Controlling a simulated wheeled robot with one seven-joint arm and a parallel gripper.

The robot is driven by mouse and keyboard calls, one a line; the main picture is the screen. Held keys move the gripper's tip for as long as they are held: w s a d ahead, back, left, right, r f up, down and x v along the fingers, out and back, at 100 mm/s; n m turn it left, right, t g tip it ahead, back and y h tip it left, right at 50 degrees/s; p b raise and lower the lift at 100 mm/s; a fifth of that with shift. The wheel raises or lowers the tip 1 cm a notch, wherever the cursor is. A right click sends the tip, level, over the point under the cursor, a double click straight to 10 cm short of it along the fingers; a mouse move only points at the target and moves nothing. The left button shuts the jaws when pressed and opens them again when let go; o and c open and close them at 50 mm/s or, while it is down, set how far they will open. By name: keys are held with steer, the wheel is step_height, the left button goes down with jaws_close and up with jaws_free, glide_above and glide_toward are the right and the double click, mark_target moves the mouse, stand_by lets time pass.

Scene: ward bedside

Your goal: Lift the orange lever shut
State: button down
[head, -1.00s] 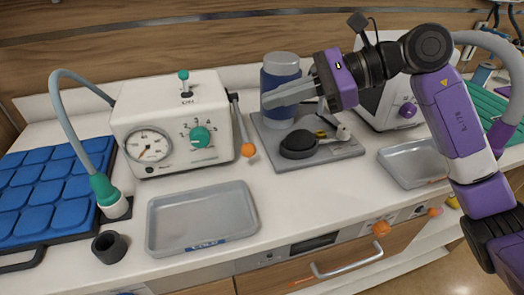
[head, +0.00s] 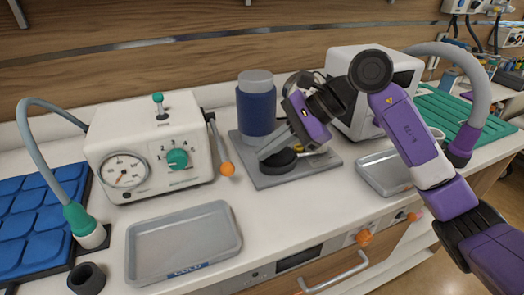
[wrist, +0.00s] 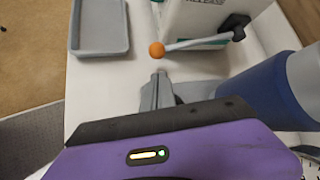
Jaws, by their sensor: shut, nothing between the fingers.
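The orange lever is a grey arm ending in an orange ball (head: 227,169). It is mounted on the right side of a white box with a dial and a teal knob, and it hangs down with the ball lowest. In the wrist view the orange ball (wrist: 157,49) sits just beyond my fingertips, and its arm runs right to a dark pivot on the box. My gripper (head: 263,153) is shut and empty, right of the ball, in front of the blue cylinder. Its fingertips (wrist: 160,76) look close to the ball but apart from it.
The white box (head: 150,152) stands on the counter. A blue cylinder (head: 256,108) and a black round piece stand on a grey base (head: 264,181) under my gripper. A grey tray (head: 185,243) lies in front of the box. Another tray (head: 385,175) lies right.

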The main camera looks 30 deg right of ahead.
mark_target(226, 168)
steer(key=x, duration=0.8)
steer(key=shift+r+p, duration=0.15)
steer(key=shift+p, duration=0.2)
steer(key=shift+s+r+g+p, duration=0.2)
steer(key=shift+r+g+p, duration=0.15)
steer(key=shift+r, duration=0.2)
steer(key=r+g, duration=0.1)
steer(key=r+m+g+p, duration=0.1)
steer(key=r, duration=0.1)
steer(key=r+g, duration=0.1)
steer(key=shift+s+a+r+m+y, duration=0.1)
steer(key=shift+s+r+m+y, duration=0.2)
steer(key=shift+s+r+m, duration=0.1)
steer(key=shift+w+r+b, duration=0.15)
steer(key=shift+r, duration=0.8)
steer(key=shift+w+r+b, duration=0.1)
steer(key=shift+w+r, duration=0.05)
steer(key=shift+r, duration=0.8)
steer(key=shift+w+r+b, duration=0.15)
steer(key=shift+w+r, duration=0.05)
steer(key=shift+r, duration=0.75)
steer(key=shift+r, duration=0.2)
